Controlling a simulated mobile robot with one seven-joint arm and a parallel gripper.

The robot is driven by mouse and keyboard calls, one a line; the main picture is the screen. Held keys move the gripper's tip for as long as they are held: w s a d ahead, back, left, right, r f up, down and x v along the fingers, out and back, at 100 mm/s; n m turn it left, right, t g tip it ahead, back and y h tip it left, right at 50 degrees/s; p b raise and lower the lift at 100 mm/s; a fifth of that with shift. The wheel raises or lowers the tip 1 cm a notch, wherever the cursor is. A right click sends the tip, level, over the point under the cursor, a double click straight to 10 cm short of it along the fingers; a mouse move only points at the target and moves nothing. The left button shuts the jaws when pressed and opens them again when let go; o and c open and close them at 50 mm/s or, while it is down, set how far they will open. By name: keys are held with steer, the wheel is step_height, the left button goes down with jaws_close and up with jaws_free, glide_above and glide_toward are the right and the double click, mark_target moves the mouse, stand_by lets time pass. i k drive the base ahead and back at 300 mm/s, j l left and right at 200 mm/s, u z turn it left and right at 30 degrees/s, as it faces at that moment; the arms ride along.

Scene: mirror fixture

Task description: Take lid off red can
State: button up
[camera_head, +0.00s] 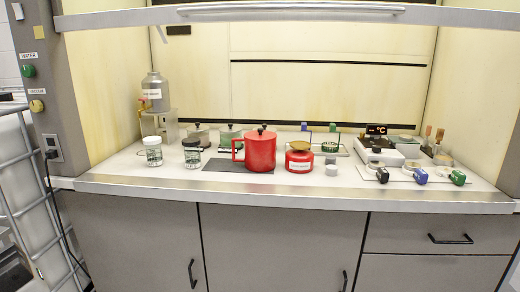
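A large red can (260,153) with a side handle on its left stands upright on a dark mat (222,165) on the fume hood bench. A red lid (262,131) with a black knob is on top of it. A smaller red jar (299,162) with a white label and a gold-brown lid (299,146) stands just right of it. I cannot tell from the picture which of the two the task calls the red can. My gripper is not in view.
White-lidded (152,150) and black-lidded (192,152) jars stand left. A small grey cylinder (331,170) is right of the red jar. A scale (386,150) and small colored-handled items stand farther right. The raised sash (300,13) crosses the top; the bench's front edge (280,192) is clear.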

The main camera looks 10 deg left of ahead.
mark_target(260, 135)
steer(key=i+l+u, duration=0.2)
steer(key=i, duration=0.4)
steer(key=i+l+u, duration=0.2)
steer(key=i+l, duration=0.2)
steer(key=i, duration=0.15)
steer(key=i+l+u, duration=0.2)
steer(key=i+l, duration=0.2)
steer(key=i, duration=0.15)
